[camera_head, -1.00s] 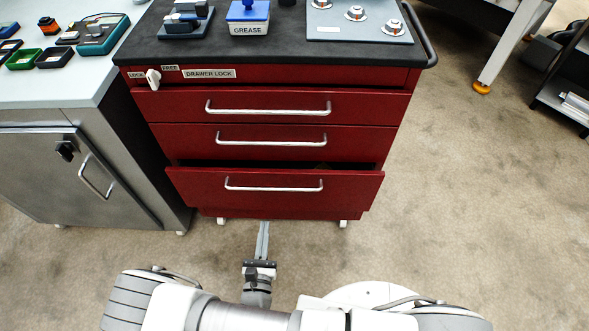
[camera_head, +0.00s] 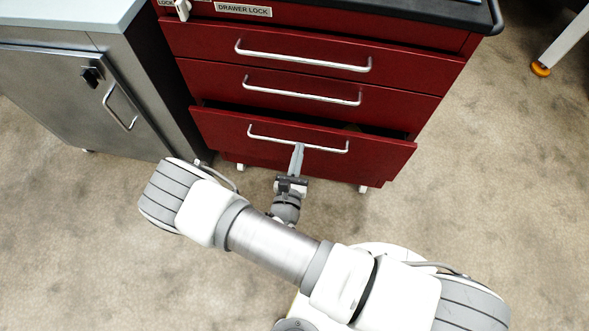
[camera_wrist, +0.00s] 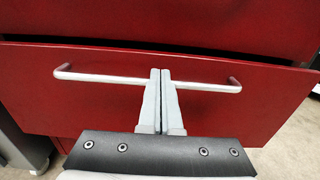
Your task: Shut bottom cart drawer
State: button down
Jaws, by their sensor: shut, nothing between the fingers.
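The bottom cart drawer (camera_head: 375,155) is red with a silver bar handle (camera_head: 325,148). It stands out a little from the cart front, with a dark gap along its top edge. My gripper (camera_head: 299,148) is shut and empty, with its fingertips in front of the middle of the handle. In the wrist view, the two closed fingers (camera_wrist: 160,78) overlap the middle of the drawer handle (camera_wrist: 105,78), and the drawer face (camera_wrist: 215,110) fills the view behind them. I cannot tell whether the fingertips touch the drawer.
The two upper drawers, middle (camera_head: 400,100) and top (camera_head: 410,65), look shut. A drawer lock label (camera_head: 243,10) is above them. A grey metal cabinet (camera_head: 60,85) stands close on the left. Carpeted floor (camera_head: 510,150) is free on the right.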

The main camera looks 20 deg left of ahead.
aim_at(303, 131)
jog(key=shift+b+x, duration=0.4)
jog(key=shift+x, duration=1.55)
jog(key=x, duration=0.4)
jog(key=shift+w+a+r, duration=0.15)
jog(key=shift+w, duration=0.2)
jog(key=shift+s, duration=0.1)
